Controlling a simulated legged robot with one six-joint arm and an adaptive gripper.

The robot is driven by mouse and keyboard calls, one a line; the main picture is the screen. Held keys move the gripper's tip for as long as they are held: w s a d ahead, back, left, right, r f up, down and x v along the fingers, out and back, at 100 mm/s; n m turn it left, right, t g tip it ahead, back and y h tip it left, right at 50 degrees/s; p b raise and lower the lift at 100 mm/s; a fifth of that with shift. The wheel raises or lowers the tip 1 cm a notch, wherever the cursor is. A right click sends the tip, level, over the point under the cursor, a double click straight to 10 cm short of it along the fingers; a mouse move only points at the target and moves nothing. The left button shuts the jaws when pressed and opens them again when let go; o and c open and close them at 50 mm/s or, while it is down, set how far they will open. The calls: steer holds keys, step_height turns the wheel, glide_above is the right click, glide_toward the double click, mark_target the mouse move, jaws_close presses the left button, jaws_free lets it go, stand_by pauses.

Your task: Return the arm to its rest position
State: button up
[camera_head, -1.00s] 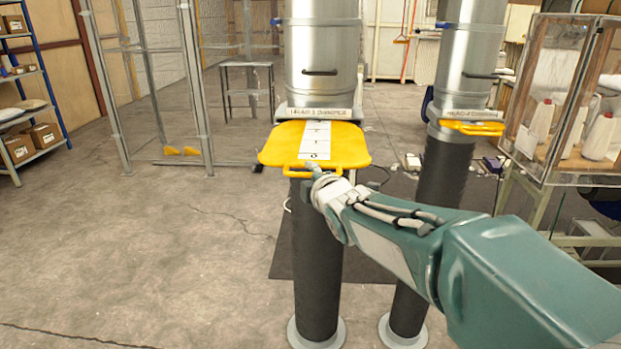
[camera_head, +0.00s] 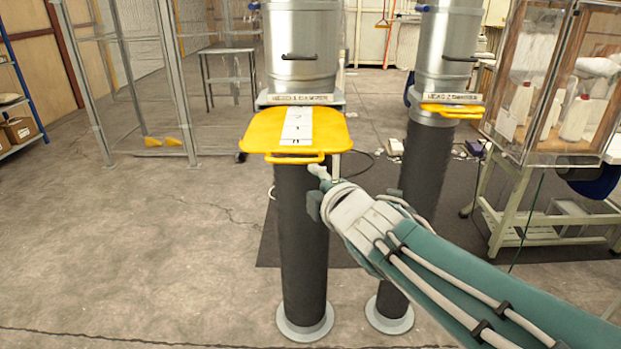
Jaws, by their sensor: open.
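My gripper (camera_head: 318,178) is at the end of my teal and grey arm, which reaches in from the lower right. Its fingers look open and empty. It is in front of the dark column of the nearer machine, just below and right of the yellow plate's handle (camera_head: 295,158), and appears apart from it. The yellow plate (camera_head: 262,132) sticks out below the nearer steel cylinder (camera_head: 303,45) and carries a white numbered strip (camera_head: 297,124). My arm hides part of the farther machine's column.
A second steel cylinder (camera_head: 447,45) with a yellow plate (camera_head: 452,111) stands behind to the right. A clear cabinet (camera_head: 555,80) with white bottles stands on a bench at the right. A metal-framed enclosure (camera_head: 85,80) is at the left. The floor at the lower left is clear.

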steer(key=s+d+f+m+g+h, duration=0.2)
steer(key=s+d+f+m+h, duration=0.15)
steer(key=d+m, duration=0.2)
steer(key=s+d+f+m+g+h, duration=0.1)
steer(key=s+d+f+m+h, duration=0.1)
steer(key=s+d+m, duration=0.3)
steer(key=s+d+f+m+g, duration=0.2)
steer(key=s+f+m+g, duration=0.4)
steer(key=s+m, duration=0.5)
steer(key=shift+s+d+f, duration=0.3)
steer(key=shift+s+f, duration=0.4)
steer(key=shift+f, duration=0.15)
